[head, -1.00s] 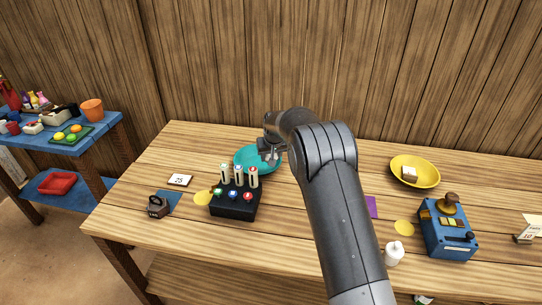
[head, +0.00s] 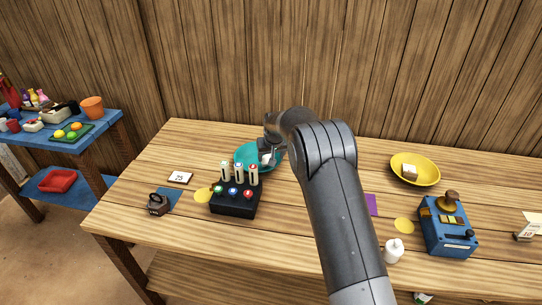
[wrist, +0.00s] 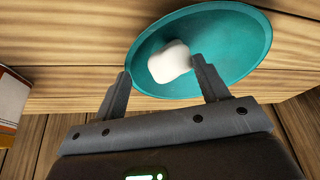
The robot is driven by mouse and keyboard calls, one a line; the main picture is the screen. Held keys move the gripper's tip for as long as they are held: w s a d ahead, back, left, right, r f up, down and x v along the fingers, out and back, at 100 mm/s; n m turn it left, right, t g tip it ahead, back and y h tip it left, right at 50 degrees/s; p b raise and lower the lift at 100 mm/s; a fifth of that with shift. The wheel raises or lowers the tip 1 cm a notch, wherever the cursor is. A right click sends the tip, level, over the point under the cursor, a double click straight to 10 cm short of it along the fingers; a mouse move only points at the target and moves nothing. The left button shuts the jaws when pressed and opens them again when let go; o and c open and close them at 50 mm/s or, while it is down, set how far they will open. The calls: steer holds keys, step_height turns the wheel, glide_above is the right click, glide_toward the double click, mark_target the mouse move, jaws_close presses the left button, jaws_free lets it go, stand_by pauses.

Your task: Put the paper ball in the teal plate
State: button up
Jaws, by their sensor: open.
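The teal plate (head: 243,157) stands on the wooden table, left of my arm in the head view. In the wrist view the teal plate (wrist: 235,55) fills the upper middle. A white rounded lump, which looks like the paper ball (wrist: 170,62), lies in the plate near its left side. My gripper (wrist: 162,75) is open over the plate, its fingers apart with the ball just beyond and between their tips. In the head view my gripper (head: 267,155) is small and partly hidden by my own arm; a white bit shows by it.
A black box with buttons and upright tubes (head: 235,201) stands just in front of the plate. A yellow bowl (head: 428,177) holding a pale block is at the right, near a blue device (head: 447,228). A dark weight (head: 157,204) sits at the left. A wooden wall rises behind.

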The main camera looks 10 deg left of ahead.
steer(key=shift+r, duration=0.3)
steer(key=v, duration=1.1)
steer(key=s+d+r+m, duration=0.1)
steer(key=s+d+r, duration=0.8)
steer(key=d+r, duration=0.25)
steer(key=s+d+r+m, duration=0.1)
steer(key=s+d+r, duration=0.1)
steer(key=s+d, duration=0.45)
steer(key=s+d+r+m+t+h, duration=0.1)
steer(key=s+d+r, duration=0.2)
steer(key=s, duration=0.6)
steer(key=s+d+r, duration=0.2)
steer(key=s+d, duration=0.2)
steer(key=s, duration=0.4)
steer(key=s+d+f, duration=0.2)
steer(key=s, duration=0.4)
steer(key=s+d+f+m, duration=0.1)
steer(key=s+d+f, duration=0.1)
steer(key=s, duration=0.4)
steer(key=shift+s+d+f+m+t+h, duration=0.15)
steer(key=shift+s+f+m+t+h, duration=0.15)
steer(key=shift+s+h, duration=0.1)
steer(key=shift+c, duration=0.4)
